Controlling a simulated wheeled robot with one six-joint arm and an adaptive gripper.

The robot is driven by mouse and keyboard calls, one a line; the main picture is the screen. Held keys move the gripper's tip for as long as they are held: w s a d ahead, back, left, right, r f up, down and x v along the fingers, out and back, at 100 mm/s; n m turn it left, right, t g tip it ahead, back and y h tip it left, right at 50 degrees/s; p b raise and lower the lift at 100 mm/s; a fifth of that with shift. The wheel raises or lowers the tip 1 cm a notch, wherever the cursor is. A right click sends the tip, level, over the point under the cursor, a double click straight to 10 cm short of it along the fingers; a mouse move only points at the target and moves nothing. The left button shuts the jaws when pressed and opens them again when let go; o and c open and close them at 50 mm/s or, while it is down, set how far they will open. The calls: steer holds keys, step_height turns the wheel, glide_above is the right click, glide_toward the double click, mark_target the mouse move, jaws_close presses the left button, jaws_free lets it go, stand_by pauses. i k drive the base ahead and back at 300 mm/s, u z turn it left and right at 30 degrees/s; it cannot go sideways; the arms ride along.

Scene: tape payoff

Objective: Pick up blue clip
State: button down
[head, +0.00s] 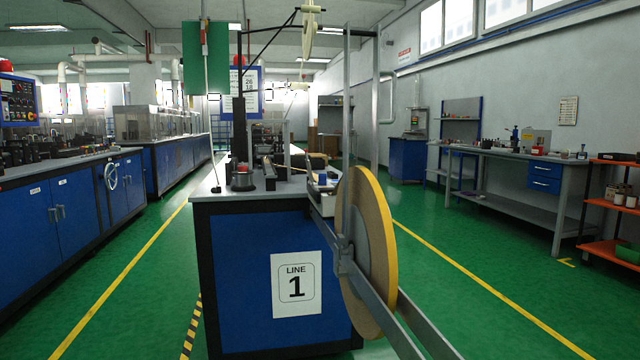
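I cannot make out a blue clip for certain. A small blue item (323,179) sits on a pale block at the right end of the Line 1 bench top (285,187), just left of the big tape reel; it is too small to tell if it is the clip. My gripper is not in view.
A large yellow-edged tape reel (378,245) stands upright on a grey metal frame (415,345) at the bench's right front. A dark post device (242,175) stands on the bench. Blue cabinets (70,205) line the left. A grey workbench (500,155) stands right. Green floor aisles are clear.

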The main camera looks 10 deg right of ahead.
mark_target(322, 177)
steer(key=k, duration=1)
steer(key=z, duration=1.5)
steer(key=i, duration=2.55)
steer(key=u, duration=1.7)
steer(key=i, duration=1)
steer(key=z, duration=0.05)
